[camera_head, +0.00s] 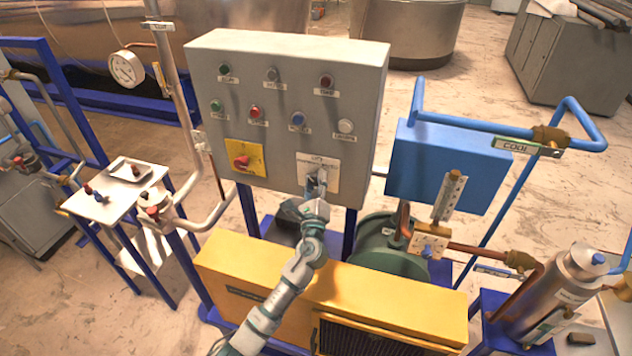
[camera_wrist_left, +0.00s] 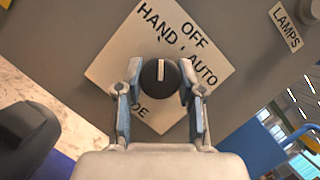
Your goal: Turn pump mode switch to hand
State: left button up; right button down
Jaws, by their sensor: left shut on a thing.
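The pump mode switch is a round black knob (camera_wrist_left: 160,76) with a white line, on a pale label plate (camera_wrist_left: 196,54). The plate reads HAND, OFF and AUTO and looks tilted in the left wrist view. The knob's white line points up in that view, towards the word HAND. My left gripper (camera_wrist_left: 158,96) is shut on the knob, one finger on each side. In the head view my left gripper (camera_head: 318,186) is at the plate (camera_head: 319,166), low on the grey control panel (camera_head: 290,65), and hides the knob. My right gripper is not in view.
A yellow plate with a red switch (camera_head: 243,160) is left of the mode switch. Several buttons and lamps are above. A yellow housing (camera_head: 330,300) lies below the panel, under my arm. A blue box (camera_head: 447,170) and pipes stand to the right, a gauge (camera_head: 127,68) to the left.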

pick_arm(q)
jog(key=shift+n, duration=0.5)
jog(key=shift+y, duration=0.4)
jog(key=o, duration=1.1)
jog(key=shift+o, duration=0.2)
jog(key=shift+s, duration=0.15)
jog(key=v, duration=1.1)
jog(key=shift+s, duration=0.3)
jog(key=shift+f, duration=0.15)
